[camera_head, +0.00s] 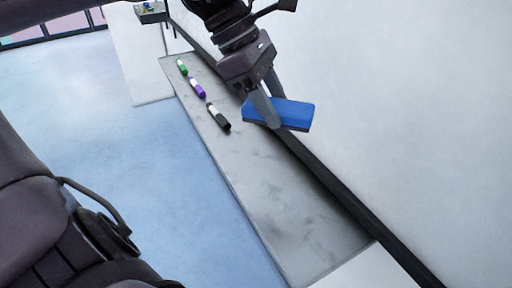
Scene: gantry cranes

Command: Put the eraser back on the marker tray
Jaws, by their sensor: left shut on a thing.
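A blue eraser (294,113) is held by my left gripper (271,118), which is shut on it. The gripper reaches in from the top of the view and points down. The eraser appears over the wall-side edge of the grey marble-patterned marker tray (275,200), close to the white board. Whether it touches the tray or hangs above it is hard to tell. Part of the eraser's left end is hidden behind a finger. My right gripper is not in view.
A green marker (182,67), a purple marker (198,87) and a black marker (218,117) lie along the tray's far half. The near half is bare. A dark rail (345,195) runs between tray and white board (410,110). Blue floor (130,160) lies left.

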